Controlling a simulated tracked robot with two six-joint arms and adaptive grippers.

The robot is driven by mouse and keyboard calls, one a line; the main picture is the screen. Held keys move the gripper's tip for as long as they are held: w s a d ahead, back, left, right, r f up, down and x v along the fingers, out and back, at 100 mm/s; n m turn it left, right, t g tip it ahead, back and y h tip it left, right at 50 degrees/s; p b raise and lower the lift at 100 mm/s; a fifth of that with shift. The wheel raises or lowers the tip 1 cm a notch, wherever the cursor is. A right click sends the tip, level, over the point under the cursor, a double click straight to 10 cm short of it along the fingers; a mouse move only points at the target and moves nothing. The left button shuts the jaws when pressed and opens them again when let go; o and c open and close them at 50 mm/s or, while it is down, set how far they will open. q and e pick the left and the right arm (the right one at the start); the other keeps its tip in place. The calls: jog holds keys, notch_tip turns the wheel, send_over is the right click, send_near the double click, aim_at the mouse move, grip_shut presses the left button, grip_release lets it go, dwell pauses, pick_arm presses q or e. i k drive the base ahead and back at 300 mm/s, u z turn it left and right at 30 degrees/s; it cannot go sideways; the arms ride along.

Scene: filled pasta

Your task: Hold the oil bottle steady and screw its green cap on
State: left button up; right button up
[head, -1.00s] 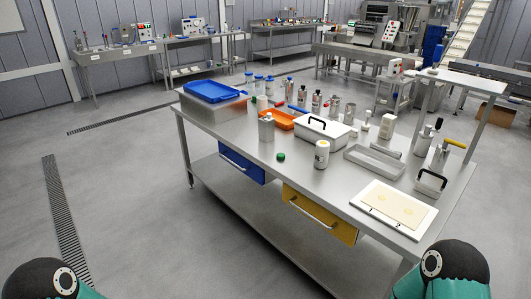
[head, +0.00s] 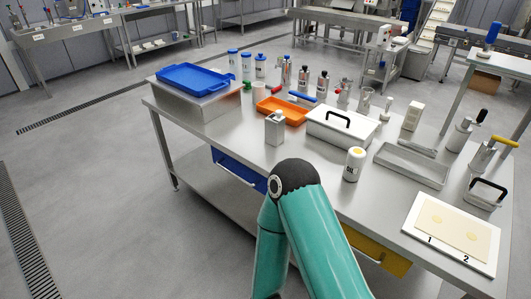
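A square grey metal bottle (head: 275,129) with a short narrow neck, which looks like the oil bottle, stands upright on the steel table (head: 215,133), near its front edge. No green cap shows on its neck. The loose green cap seen earlier on the table in front of it is not visible now; my raised teal arm covers that area. That arm, seemingly my right one, is bent with its elbow in front of the table edge. Neither gripper is in view.
A white bottle with a yellow lid (head: 355,164) stands right of the arm. Behind are an orange tray (head: 294,115), a white box with a black handle (head: 343,130) and a blue tray (head: 193,78). A shallow metal tray (head: 412,167) and a numbered white board (head: 452,234) lie to the right.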

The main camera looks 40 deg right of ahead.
aim_at(356, 155)
jog(key=z, duration=0.45)
jog(key=i, duration=1.2)
jog(key=z, duration=0.95)
jog(key=k, duration=0.85)
jog(key=z, duration=0.1)
jog(key=i, duration=0.9)
jog(key=u, duration=0.1)
